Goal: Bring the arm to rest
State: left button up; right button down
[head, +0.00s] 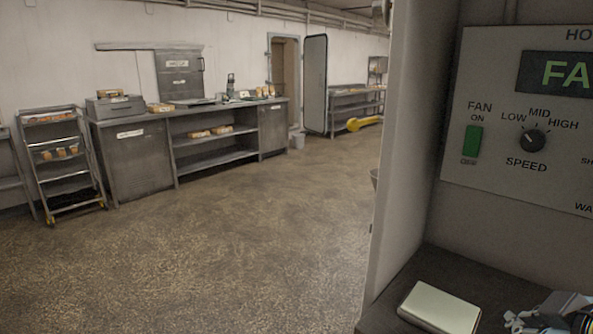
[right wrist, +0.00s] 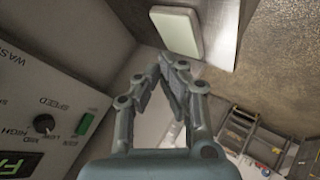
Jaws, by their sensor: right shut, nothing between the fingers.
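My right gripper (right wrist: 167,68) is shut and empty in the right wrist view, its two grey fingers meeting at the tips. Part of it also shows at the bottom right corner of the head view (head: 522,320), over a dark ledge. A pale flat box-like block (head: 440,307) lies on that ledge, left of the gripper. In the right wrist view the block (right wrist: 176,32) is beyond the fingertips, apart from them. My left gripper is in neither view.
A control panel (head: 510,190) with a green fan switch (head: 472,141) and a speed knob (head: 533,140) rises behind the ledge. A pale upright wall edge (head: 408,130) stands left of it. Open floor (head: 230,240) lies left; a counter (head: 140,160) and a rack trolley (head: 65,185) stand far off.

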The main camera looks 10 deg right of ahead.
jog(key=s+a+f+m+g+y, duration=0.4)
jog(key=s+a, duration=0.3)
jog(key=s, duration=0.5)
jog(key=s+d+f+g+h+b, duration=0.2)
jog(key=f+b, duration=0.7)
jog(key=f, duration=3)
jog(key=s+d+f+m+g+b, duration=0.1)
jog(key=s+f+b, duration=0.4)
jog(key=s+f, duration=1.3)
jog(key=shift+s+d+f+g+y, duration=0.35)
jog(key=shift+d+f+g, duration=0.1)
jog(key=shift+g, duration=0.15)
jog(key=shift+s, duration=0.1)
